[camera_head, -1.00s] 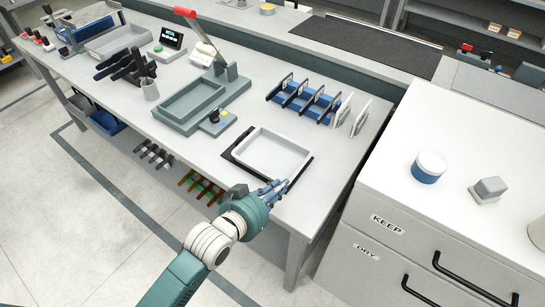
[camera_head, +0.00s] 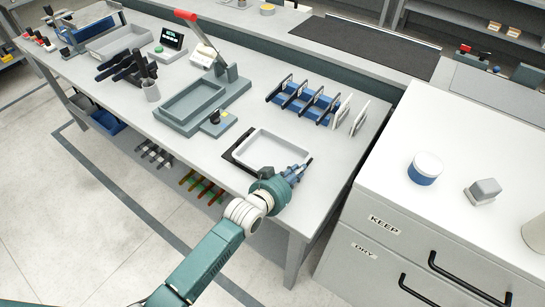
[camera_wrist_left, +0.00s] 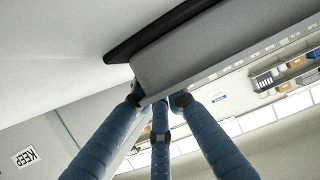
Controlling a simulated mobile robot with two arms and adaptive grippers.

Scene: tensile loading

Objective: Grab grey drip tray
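The grey drip tray (camera_head: 270,153) is a shallow, light grey rectangular tray lying on a dark mat (camera_head: 236,158) near the front edge of the bench. My left gripper (camera_head: 298,168) is at the tray's right front corner, with its blue fingers close to the rim. In the left wrist view, the fingertips (camera_wrist_left: 158,108) are spread at the edge of a grey surface that looks like the tray (camera_wrist_left: 185,55). The fingers look open; I cannot tell whether they touch the rim. My right gripper is not in view.
A blue rack (camera_head: 303,101) with black dividers stands behind the tray. A green-grey press base (camera_head: 190,108) with a red-tipped lever is to the left. A white cabinet (camera_head: 440,140) with a blue-and-white jar (camera_head: 425,169) stands to the right.

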